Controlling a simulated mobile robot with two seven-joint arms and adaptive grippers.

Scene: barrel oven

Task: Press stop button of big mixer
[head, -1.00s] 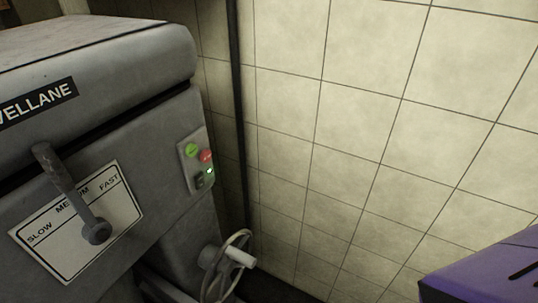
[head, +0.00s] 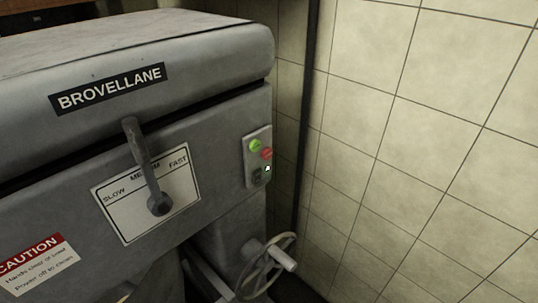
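The big mixer (head: 205,75) is a large grey machine with a BROVELLANE label, filling the left half of the head view. On its side near the right edge is a small control panel (head: 250,175). The panel carries a green button (head: 255,145) above and a red button (head: 267,153) just below it to the right. Neither of my grippers is in view.
A speed lever (head: 140,150) sits over a SLOW-MEDIUM-FAST plate (head: 120,215). A handwheel (head: 268,268) juts out at lower right of the mixer. A dark vertical pipe (head: 306,120) and a tiled wall (head: 430,150) stand close beyond. A caution label (head: 38,265) is at lower left.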

